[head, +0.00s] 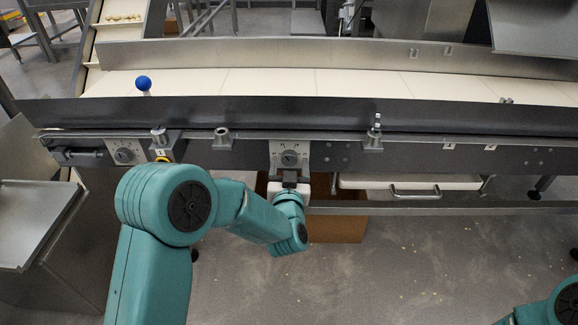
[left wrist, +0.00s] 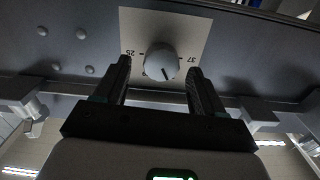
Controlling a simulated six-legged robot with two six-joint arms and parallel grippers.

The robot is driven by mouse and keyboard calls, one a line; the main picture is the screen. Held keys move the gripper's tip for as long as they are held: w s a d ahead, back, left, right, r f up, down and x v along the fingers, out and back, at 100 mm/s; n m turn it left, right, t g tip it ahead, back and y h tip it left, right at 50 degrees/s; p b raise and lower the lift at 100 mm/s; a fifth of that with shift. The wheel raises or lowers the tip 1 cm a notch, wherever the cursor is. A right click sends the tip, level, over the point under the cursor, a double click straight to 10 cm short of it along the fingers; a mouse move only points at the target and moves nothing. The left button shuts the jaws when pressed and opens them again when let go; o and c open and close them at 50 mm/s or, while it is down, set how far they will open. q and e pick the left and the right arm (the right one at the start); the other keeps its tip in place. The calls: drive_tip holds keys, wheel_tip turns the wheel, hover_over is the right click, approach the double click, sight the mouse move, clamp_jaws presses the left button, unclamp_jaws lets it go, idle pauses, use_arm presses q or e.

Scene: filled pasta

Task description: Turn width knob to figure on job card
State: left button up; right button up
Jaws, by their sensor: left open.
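A grey round knob (head: 289,158) sits on a pale square dial plate (head: 277,147) on the front rail of the conveyor. In the left wrist view the knob (left wrist: 161,63) shows a dark pointer line at its lower edge, and its plate (left wrist: 135,22) carries printed figures; 25 on the left and 37 on the right can be read. My left gripper (head: 290,176) is just below the knob in the head view. In the left wrist view its open fingers (left wrist: 158,75) stand apart on either side of the knob, with nothing held. I cannot make out a job card. My right gripper is out of view.
A blue-topped lever (head: 143,83) stands by the pale belt (head: 260,82). A drawer handle (head: 415,192) and a cardboard box (head: 338,229) are below the rail.

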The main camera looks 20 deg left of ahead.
use_arm(q)
drive_tip(key=shift+x, duration=0.8)
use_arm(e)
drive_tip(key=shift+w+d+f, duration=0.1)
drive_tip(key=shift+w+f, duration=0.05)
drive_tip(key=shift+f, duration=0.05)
use_arm(q)
drive_tip(key=shift+a, duration=0.1)
drive_tip(key=c, duration=1.1)
drive_tip(key=shift+o, duration=0.2)
